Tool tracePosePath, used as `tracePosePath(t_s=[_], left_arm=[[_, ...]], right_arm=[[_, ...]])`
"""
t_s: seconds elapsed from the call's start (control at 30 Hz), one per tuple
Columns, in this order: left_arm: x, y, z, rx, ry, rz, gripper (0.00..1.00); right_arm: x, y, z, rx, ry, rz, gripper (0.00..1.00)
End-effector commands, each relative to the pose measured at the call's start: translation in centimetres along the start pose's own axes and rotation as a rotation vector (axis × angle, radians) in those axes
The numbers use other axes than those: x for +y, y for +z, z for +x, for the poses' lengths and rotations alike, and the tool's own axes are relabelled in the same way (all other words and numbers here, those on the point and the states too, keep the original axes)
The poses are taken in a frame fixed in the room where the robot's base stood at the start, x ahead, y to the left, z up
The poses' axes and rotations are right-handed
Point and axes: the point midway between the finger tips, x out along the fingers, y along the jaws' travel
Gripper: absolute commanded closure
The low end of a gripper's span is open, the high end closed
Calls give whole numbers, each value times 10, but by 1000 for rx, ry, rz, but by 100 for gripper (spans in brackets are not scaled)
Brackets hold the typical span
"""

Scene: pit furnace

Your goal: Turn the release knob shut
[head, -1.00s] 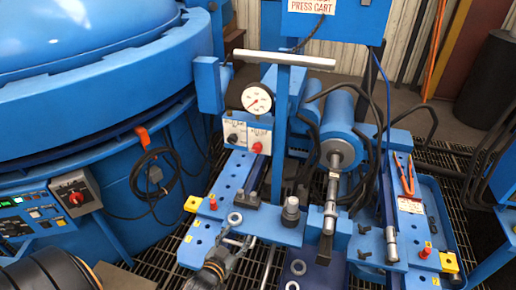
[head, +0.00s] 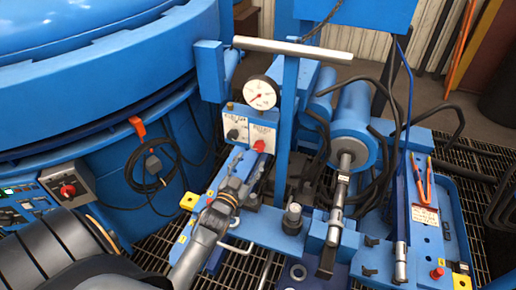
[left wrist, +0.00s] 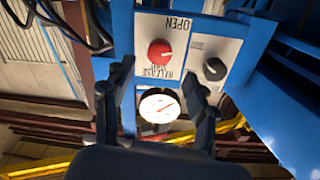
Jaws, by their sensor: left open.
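The red release knob (head: 259,146) sits on a white label panel (head: 248,128) below the pressure gauge (head: 262,93) of the press cart. A black knob (head: 232,134) is to its left. My left gripper (head: 251,163) is open just in front of the red knob. In the left wrist view the panel appears upside down. There the red knob (left wrist: 160,52) lies just beyond and between the spread fingertips of my gripper (left wrist: 157,70), apparently without contact. The black knob (left wrist: 214,69) is to the right, outside the fingers. My right gripper is not in view.
A T-shaped handle (head: 292,48) on a blue post stands right beside the panel. A blue cylinder (head: 352,120) with a steel rod lies to the right. The big blue furnace (head: 90,80) fills the left, with a hanging black cable (head: 150,185).

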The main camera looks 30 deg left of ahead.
Motion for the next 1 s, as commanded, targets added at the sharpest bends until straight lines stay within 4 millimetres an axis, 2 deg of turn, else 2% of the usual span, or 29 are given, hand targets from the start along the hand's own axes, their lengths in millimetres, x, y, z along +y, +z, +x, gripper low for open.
tracePosePath(t_s=[0.1,0.33,0.5,0.77,0.8,0.83,1.0], left_arm=[[0,-1,27,1,0,0,42],[0,0,62,0,1,0,42],[1,1,72,-1,1,-1,42],[0,1,74,-2,1,-1,42],[0,1,74,-2,1,-1,44],[0,1,74,-2,1,-1,50],[0,1,74,-2,1,-1,85]], right_arm=[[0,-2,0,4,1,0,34],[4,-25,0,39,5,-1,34],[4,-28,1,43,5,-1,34],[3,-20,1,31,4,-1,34],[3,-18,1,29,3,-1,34],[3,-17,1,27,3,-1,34],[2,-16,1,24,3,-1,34]])
